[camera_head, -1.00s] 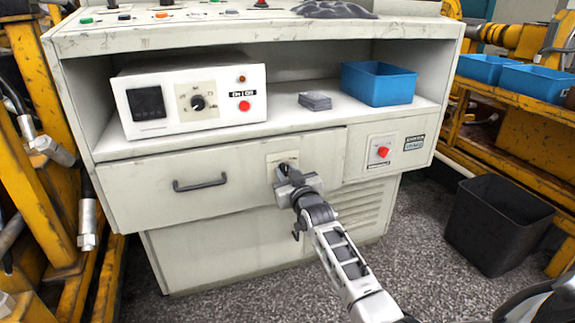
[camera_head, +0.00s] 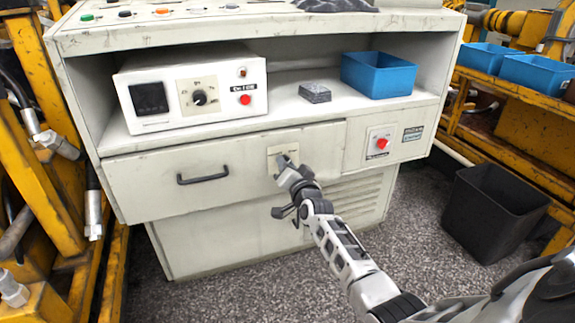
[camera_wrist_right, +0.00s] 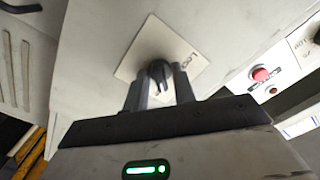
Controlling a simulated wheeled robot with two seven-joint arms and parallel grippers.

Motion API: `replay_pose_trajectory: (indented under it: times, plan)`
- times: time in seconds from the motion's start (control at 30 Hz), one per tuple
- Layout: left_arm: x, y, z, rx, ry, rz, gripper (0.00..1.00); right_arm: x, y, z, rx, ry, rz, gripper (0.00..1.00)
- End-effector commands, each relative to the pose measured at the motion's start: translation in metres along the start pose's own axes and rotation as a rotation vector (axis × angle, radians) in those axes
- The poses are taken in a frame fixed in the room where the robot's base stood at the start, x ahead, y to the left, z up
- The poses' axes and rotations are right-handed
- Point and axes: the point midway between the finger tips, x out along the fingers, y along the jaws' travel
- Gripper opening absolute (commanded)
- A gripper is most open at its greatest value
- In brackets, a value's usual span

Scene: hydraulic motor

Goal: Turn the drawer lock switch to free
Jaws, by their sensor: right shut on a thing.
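The drawer lock switch (camera_wrist_right: 158,72) is a dark knob on a pale square plate (camera_wrist_right: 186,54) with lettering, partly covered by my fingers. In the head view the plate (camera_head: 283,151) sits at the right end of the cream drawer front (camera_head: 230,160). My right gripper (camera_head: 283,163) reaches up to the plate from below right. In the right wrist view my right gripper (camera_wrist_right: 160,88) has its two fingers on either side of the knob, shut on it. The knob's pointer position is hard to read. My left gripper is not in view.
The drawer handle (camera_head: 202,176) is left of the switch. A red button (camera_head: 381,144) is on a panel to the right. A control box (camera_head: 190,92) and blue bin (camera_head: 378,75) stand on the shelf above. A black bin (camera_head: 493,212) stands on the floor.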

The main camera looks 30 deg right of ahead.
Motion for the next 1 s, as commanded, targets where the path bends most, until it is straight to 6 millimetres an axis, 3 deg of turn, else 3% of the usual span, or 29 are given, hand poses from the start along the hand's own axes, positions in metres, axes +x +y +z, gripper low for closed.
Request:
replay_pose_trajectory:
  times: [0.77,0.8,1.0]
  plan:
    - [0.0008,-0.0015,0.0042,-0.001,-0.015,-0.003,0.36,0.0001,-0.0001,0.0000,0.101,0.000,0.000,0.03]
    - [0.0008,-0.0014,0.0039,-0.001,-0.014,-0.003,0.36,0.0001,-0.0001,0.0000,0.101,0.000,0.000,0.34]
    - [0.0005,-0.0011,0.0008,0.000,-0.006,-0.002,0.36,0.0001,-0.0002,0.0000,0.099,0.000,0.000,0.34]
